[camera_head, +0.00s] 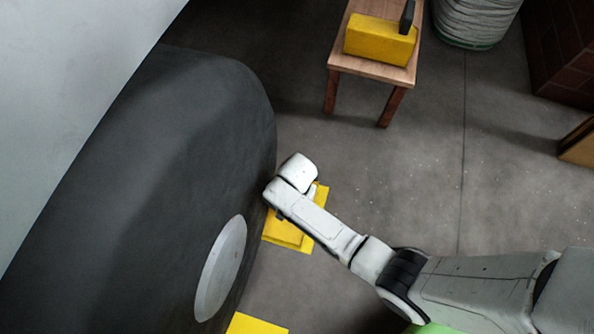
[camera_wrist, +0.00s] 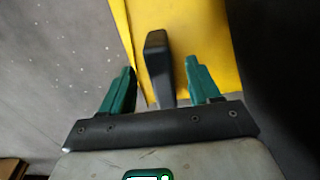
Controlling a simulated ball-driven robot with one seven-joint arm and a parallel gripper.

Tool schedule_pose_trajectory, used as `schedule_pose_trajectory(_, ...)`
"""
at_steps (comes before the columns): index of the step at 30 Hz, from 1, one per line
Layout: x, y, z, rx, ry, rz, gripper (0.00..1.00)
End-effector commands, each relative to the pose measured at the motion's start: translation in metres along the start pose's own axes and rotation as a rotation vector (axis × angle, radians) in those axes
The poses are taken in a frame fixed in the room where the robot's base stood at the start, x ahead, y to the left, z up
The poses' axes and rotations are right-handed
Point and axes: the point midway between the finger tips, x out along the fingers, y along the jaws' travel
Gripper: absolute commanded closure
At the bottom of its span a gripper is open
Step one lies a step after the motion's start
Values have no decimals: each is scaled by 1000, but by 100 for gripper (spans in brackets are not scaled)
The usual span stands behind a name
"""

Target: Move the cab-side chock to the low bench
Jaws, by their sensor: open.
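A yellow chock (camera_head: 284,231) is on the floor against the right side of the big dark wheel (camera_head: 190,150), partly hidden under my arm. In the wrist view its dark upright handle (camera_wrist: 158,62) stands between the two green fingers of my open gripper (camera_wrist: 159,66), with a visible gap on each side. Yellow surface (camera_wrist: 195,25) shows behind the handle. In the head view my arm hides the fingers. The low wooden bench (camera_head: 340,62) is at the top, with another yellow chock (camera_head: 378,40) with a black handle on it. I cannot tell which chock is cab-side.
A flat yellow patch (camera_head: 256,325) lies on the floor at the bottom edge. A white ribbed round container (camera_head: 475,20) stands right of the bench, and brickwork (camera_head: 562,50) is at the upper right. Grey floor (camera_head: 420,170) between my arm and the bench is clear.

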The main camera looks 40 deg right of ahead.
Motion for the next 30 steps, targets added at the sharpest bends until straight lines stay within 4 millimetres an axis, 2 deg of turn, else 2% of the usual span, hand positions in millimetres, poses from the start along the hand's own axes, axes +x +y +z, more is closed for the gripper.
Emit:
schedule_pose_trajectory(1, 15, 0, 0, 0, -1, 1, 38)
schedule_pose_trajectory(3, 25, 0, 0, 0, 0, 0, 38)
schedule_pose_trajectory(9, 45, 0, 0, -1, 0, 0, 38)
schedule_pose_trajectory(22, 50, 0, 0, -1, 0, 0, 38)
schedule_pose_trajectory(30, 50, 0, 0, -1, 0, 0, 64)
